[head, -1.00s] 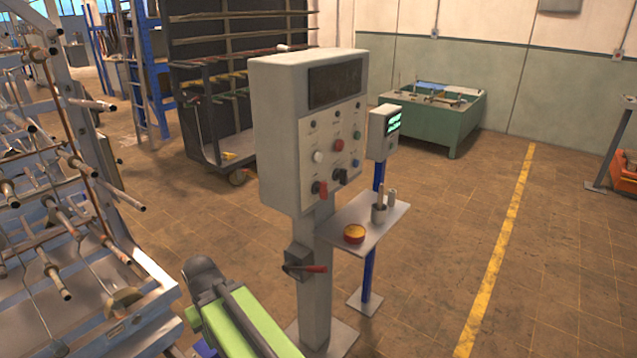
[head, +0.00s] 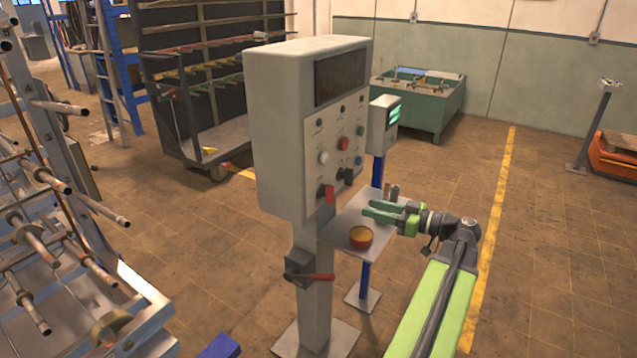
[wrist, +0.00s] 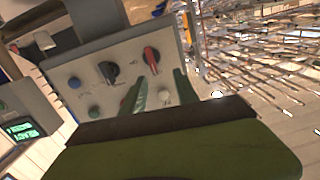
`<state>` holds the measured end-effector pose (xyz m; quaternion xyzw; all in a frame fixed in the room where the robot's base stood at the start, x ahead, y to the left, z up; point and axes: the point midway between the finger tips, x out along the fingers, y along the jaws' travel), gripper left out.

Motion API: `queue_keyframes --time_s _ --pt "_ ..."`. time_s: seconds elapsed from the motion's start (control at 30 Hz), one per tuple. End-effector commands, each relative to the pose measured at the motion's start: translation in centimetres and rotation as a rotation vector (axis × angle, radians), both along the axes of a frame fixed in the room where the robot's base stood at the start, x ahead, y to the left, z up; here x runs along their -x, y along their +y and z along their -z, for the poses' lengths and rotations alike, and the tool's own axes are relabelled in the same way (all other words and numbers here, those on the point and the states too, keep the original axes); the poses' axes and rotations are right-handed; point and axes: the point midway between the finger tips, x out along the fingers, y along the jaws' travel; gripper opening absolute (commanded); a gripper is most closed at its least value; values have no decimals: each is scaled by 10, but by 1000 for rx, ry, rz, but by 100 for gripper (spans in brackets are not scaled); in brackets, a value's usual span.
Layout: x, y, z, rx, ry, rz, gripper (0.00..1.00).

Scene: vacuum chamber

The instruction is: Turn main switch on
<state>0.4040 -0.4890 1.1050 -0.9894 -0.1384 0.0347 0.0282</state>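The grey control box (head: 281,130) stands on a post, its panel holding buttons and knobs. Low on the panel are a red rotary switch (head: 327,193) and a black rotary knob (head: 345,175). The red switch (wrist: 151,58) and black knob (wrist: 109,72) also show in the wrist view. No label telling which is the main switch can be read. A red lever (head: 312,277) sticks out of a small box on the post. My gripper (head: 366,210) is open and empty, to the right of the panel, apart from it. In the wrist view, its green fingers (wrist: 160,84) point toward the panel near the red switch.
A small shelf (head: 345,222) with a red and yellow round container (head: 361,237) lies below my gripper. A small box with a green display (head: 384,125) stands behind on a blue post. Metal racks (head: 50,240) fill the left. Floor right of the yellow line is mostly clear.

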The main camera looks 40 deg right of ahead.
Motion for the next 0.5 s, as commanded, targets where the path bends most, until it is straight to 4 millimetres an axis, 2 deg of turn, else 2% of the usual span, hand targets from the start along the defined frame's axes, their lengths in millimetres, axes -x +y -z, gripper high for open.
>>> queue_keyframes --time_s 0.03,0.1,0.23,0.37,0.5 --pt "14 -11 -7 21 -34 25 36" --pt "24 -18 -13 42 -67 44 36" --pt "25 -19 -15 51 -80 49 36" --pt "13 -15 -15 49 -78 44 36" --pt "-17 -6 -15 48 -77 38 36"
